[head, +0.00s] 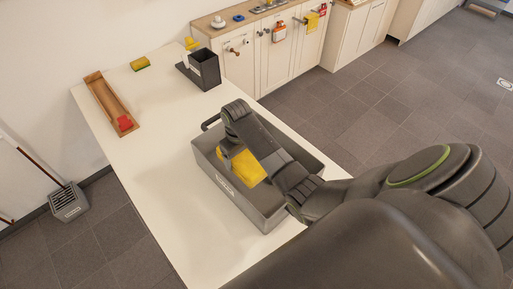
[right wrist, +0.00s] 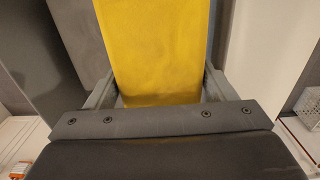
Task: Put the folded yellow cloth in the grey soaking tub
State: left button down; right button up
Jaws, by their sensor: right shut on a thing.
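The folded yellow cloth (head: 247,168) shows in the head view over the inside of the grey soaking tub (head: 262,213), partly hidden by my right arm. In the right wrist view the yellow cloth (right wrist: 155,50) fills the space between the fingers of my right gripper (right wrist: 157,98). My right gripper is shut on the cloth; in the head view its fingers (head: 226,155) are at the tub's left part. I cannot tell whether the cloth touches the tub's floor. My left gripper is not in view.
The tub stands on a white table (head: 165,190). A wooden tray (head: 107,103) with a red item, a yellow-green sponge (head: 140,63) and a dark holder (head: 204,70) are farther back. Cabinets (head: 285,55) stand beyond. The table's left front is clear.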

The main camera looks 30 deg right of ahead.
jog(key=shift+s+a+f+b, duration=0.1)
jog(key=shift+f+b, duration=0.5)
jog(key=shift+f, duration=0.4)
jog(key=shift+w+d+f, duration=0.1)
jog(key=shift+w+f, duration=0.05)
jog(key=shift+f, duration=2.25)
jog(key=shift+w+d+f, duration=0.1)
jog(key=shift+f, duration=2.25)
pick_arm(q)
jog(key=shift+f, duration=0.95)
pick_arm(e)
jog(key=shift+f, duration=0.35)
jog(key=shift+f, duration=0.15)
jog(key=o, duration=1.1)
jog(key=shift+c, duration=0.2)
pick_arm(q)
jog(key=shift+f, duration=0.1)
